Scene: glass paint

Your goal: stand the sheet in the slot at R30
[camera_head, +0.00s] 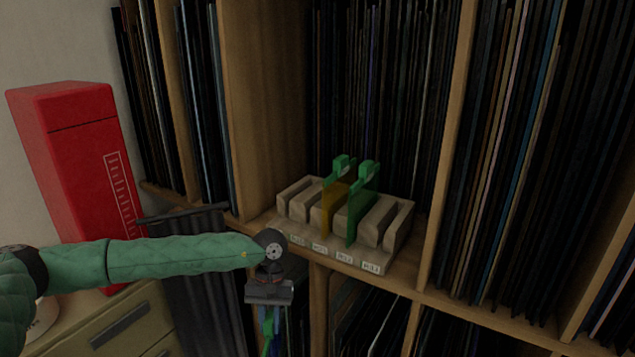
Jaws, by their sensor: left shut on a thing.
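A pale wooden slotted rack (398,232) stands on the shelf board, with a small white label in front of each slot. The label text is too small to read surely. An amber sheet (333,207) and a green sheet (361,212) stand upright in middle slots, each with a green clip on top. The outer slots look empty. My left gripper (268,318) points down in front of the shelf edge, left of and below the rack. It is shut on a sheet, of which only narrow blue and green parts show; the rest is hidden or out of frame. My right gripper is not in view.
Tall dark record-like sleeves (370,90) fill the compartments behind and beside the rack. Wooden uprights (450,150) flank its bay. A red box (75,160) stands at left on a drawer cabinet (115,325). The space above the rack is free.

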